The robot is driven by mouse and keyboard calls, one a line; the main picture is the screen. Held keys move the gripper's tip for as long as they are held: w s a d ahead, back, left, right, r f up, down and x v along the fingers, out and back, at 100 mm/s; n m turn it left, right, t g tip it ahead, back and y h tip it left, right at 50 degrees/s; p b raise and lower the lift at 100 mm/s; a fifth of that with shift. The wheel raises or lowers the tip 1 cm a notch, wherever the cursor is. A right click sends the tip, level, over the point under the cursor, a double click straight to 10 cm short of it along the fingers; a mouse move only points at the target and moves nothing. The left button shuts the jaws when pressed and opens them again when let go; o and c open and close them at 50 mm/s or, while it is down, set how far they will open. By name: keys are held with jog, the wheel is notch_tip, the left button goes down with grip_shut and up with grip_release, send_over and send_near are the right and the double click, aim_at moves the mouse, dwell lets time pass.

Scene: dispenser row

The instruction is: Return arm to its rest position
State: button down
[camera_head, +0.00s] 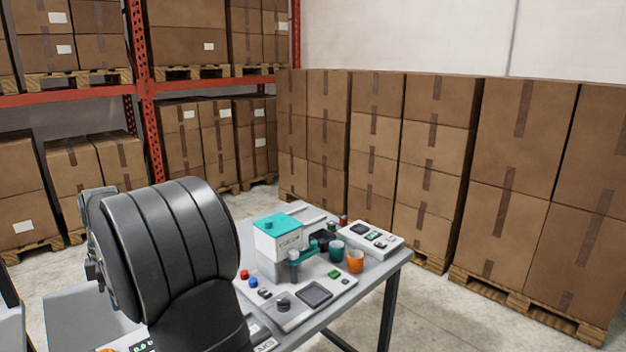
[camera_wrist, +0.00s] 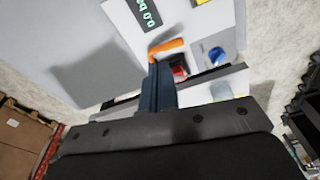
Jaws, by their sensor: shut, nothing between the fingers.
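My gripper shows in the wrist view (camera_wrist: 165,88), its dark fingers together above the table, with nothing visible held between them. In the head view my dark arm fills the lower left and the gripper itself is hidden. A white dispenser with a teal lid (camera_head: 278,240) stands on the table (camera_head: 399,258). In the wrist view, a white panel with a green digital display (camera_wrist: 148,14) lies beyond the fingers. An orange piece (camera_wrist: 166,48) shows by the fingertips; I cannot tell whether they touch.
A white device with a dark screen (camera_head: 370,237) sits at the table's far right. Red and blue knobs (camera_head: 248,279) are on the near side of the dispenser. Stacked cardboard boxes (camera_head: 430,150) and a red-framed rack (camera_head: 146,90) stand behind.

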jog(key=f, duration=0.6)
jog(key=a+f, duration=0.1)
jog(key=f, duration=0.3)
jog(key=shift+s, duration=0.3)
jog(key=shift+d+r, duration=0.1)
notch_tip(320, 180, up, 16)
jog(key=w+d, duration=0.1)
jog(key=f, duration=1.1)
jog(key=s+a+f, duration=0.1)
jog(key=f, duration=0.4)
jog(key=shift+f, duration=0.4)
jog(key=shift+s+a+f, duration=0.2)
jog(key=shift+s+a, duration=0.35)
jog(key=shift+a, duration=0.3)
jog(key=shift+s+a+r, duration=0.25)
jog(key=shift+a+r, duration=0.2)
jog(key=shift+r, duration=0.25)
notch_tip(320, 180, up, 10)
jog(key=shift+w+a+f, duration=0.15)
jog(key=shift+w+a, duration=0.05)
jog(key=shift+a, duration=0.15)
